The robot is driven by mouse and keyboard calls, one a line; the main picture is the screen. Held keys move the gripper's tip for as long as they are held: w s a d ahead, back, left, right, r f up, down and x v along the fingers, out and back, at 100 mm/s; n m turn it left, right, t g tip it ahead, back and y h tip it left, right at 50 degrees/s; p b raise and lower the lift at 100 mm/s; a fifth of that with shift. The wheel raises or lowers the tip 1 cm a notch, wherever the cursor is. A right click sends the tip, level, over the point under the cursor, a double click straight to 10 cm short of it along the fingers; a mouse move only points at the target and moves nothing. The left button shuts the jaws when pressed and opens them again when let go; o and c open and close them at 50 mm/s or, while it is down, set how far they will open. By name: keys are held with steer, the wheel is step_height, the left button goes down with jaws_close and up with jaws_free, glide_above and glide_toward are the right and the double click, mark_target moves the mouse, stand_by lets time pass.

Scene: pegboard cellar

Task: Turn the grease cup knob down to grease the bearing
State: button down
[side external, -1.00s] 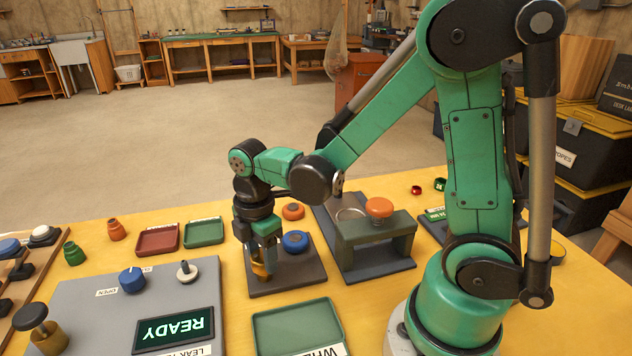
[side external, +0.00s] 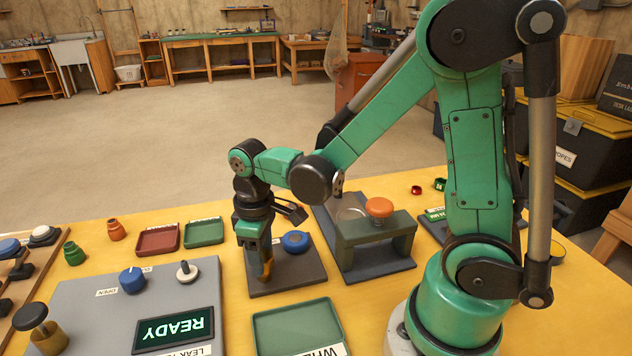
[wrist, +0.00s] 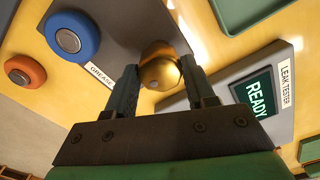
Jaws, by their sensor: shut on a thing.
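The brass grease cup knob (wrist: 162,70) is round and sits between the two fingers in the wrist view. My gripper (wrist: 160,80) is shut on it, with a finger on each side. In the side external view my gripper (side external: 266,262) points down at the left part of a dark base plate (side external: 302,272), and only a little of the brass knob (side external: 267,272) shows. A GREASE label (wrist: 101,74) lies beside the knob.
An orange knob (wrist: 25,72) shows in the wrist view. A green tray (side external: 298,328), a grey panel with a READY display (side external: 173,330) and a grey-green stand (side external: 374,238) surround the plate.

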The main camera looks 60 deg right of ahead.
steer(key=m, duration=0.5)
steer(key=shift+m, duration=0.3)
steer(key=m, duration=0.9)
steer(key=shift+m, duration=0.4)
steer(key=m, duration=0.4)
steer(key=shift+m, duration=0.3)
steer(key=shift+c, duration=1.5)
jaws_free()
steer(key=shift+r, duration=0.1)
